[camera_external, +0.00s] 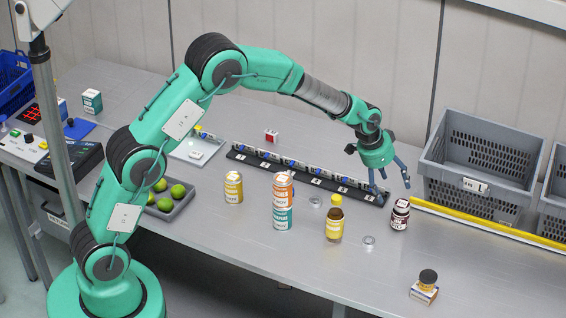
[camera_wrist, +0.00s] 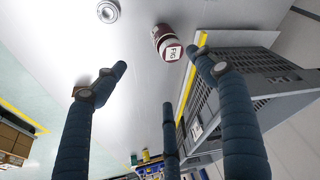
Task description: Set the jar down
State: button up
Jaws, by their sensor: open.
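A dark red jar (camera_external: 400,214) with a white-topped lid stands upright on the grey table, left of the yellow strip. It also shows in the wrist view (camera_wrist: 162,38), its lid marked with black letters, beyond the fingertips. My gripper (camera_external: 393,184) is open and empty, just above and slightly left of the jar. In the wrist view its three dark fingers (camera_wrist: 160,72) are spread, and none visibly holds the jar. A second, small dark-lidded jar (camera_external: 428,277) sits on a little box at the front right.
Grey crates (camera_external: 480,165) stand behind the yellow strip (camera_external: 490,226). A clear glass lid or dish (camera_external: 369,241), a yellow bottle (camera_external: 334,222), stacked cans (camera_external: 283,200) and a yellow can (camera_external: 233,187) stand left. A black rack (camera_external: 300,178) lies behind.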

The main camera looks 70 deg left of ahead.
jog(key=s+d+r, duration=0.6)
jog(key=s+r, duration=0.6)
jog(key=r, duration=0.1)
jog(key=s+d+r, duration=0.5)
jog(key=s+r, duration=0.8)
jog(key=s+d, duration=0.2)
jog(key=s, duration=1.4)
jog(key=s+d+r+t, duration=0.1)
jog(key=s+d, duration=0.2)
jog(key=s, duration=1.2)
jog(key=shift+s+d+r+n, duration=0.25)
jog(key=shift+s+r+n, duration=0.05)
jog(key=shift+s, duration=0.1)
notch_tip(320, 180, down, 4)
jog(key=b, duration=0.4)
jog(key=shift+f, duration=0.1)
